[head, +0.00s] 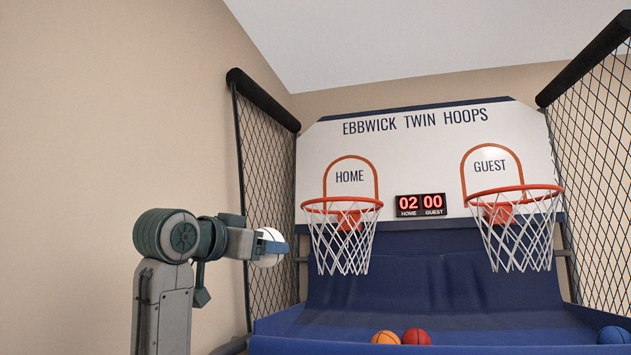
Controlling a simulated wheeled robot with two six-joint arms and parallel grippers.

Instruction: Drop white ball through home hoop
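The white ball (268,260) is held in my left gripper (274,246), whose fingers are shut around it. The ball is to the left of the home hoop (325,199) and lower than its rim, apart from the net. The home hoop has an orange rim with a white net, under the word HOME on the backboard. My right gripper is not in view.
The guest hoop (512,188) hangs at the right. A scoreboard (420,205) between the hoops reads 02 and 00. Orange (385,338), red (416,337) and blue (613,335) balls lie low in the blue tray (290,345). A side net (266,150) stands behind my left arm.

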